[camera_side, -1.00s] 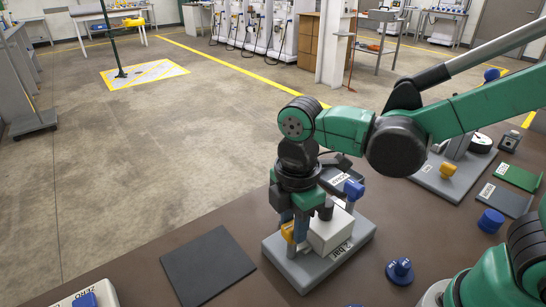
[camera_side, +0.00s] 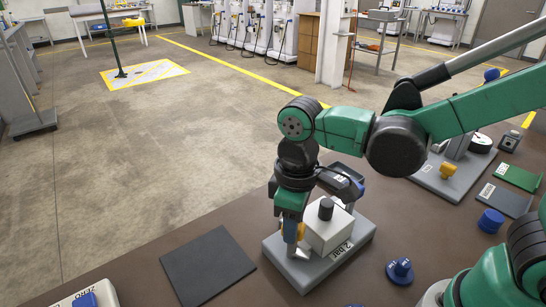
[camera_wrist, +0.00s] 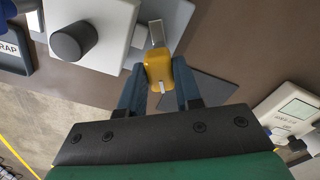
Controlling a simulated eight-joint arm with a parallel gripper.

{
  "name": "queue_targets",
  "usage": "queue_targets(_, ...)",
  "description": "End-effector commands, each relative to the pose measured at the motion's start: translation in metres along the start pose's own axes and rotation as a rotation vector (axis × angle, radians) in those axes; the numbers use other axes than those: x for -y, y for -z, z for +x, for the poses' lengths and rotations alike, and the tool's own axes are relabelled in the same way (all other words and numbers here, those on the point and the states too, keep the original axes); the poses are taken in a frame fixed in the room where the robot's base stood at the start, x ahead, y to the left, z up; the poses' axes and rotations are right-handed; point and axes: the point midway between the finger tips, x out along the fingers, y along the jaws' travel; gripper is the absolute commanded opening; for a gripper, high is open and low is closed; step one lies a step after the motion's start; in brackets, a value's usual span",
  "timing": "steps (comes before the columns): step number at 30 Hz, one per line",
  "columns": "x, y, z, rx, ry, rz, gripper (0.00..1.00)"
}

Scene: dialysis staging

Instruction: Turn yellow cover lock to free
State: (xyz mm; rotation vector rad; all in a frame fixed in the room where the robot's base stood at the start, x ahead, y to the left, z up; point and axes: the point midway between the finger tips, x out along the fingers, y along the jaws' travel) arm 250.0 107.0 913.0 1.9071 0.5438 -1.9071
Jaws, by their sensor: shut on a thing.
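The yellow cover lock (camera_wrist: 158,72) sits between my two blue finger pads in the wrist view, with a pale metal strip sticking out at its top. In the side view the yellow lock (camera_side: 301,231) shows partly behind the fingers, low at the left side of the white box (camera_side: 328,234). The box carries a dark round knob (camera_side: 326,208) and stands on a grey base plate (camera_side: 327,265) marked "2 bar". My gripper (camera_wrist: 160,85) is shut on the lock; it points down in the side view (camera_side: 293,240). The far finger is largely hidden there.
A dark mat (camera_side: 208,267) lies to the left of the base plate. A blue knob piece (camera_side: 399,271) and a blue cylinder (camera_side: 490,221) stand to the right. Another station with a yellow handle (camera_side: 448,171) is at the back right. Bare table lies between.

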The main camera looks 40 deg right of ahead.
Motion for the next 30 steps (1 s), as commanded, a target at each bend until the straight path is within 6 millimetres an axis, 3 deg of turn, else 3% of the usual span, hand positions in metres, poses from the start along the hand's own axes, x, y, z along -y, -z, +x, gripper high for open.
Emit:
queue_targets(15, -0.0001, -0.0001, 0.0000, 0.000, -0.001, 0.423, 0.00)
queue_targets(30, -0.0001, -0.0001, 0.0000, 0.000, -0.001, 0.570, 0.00)
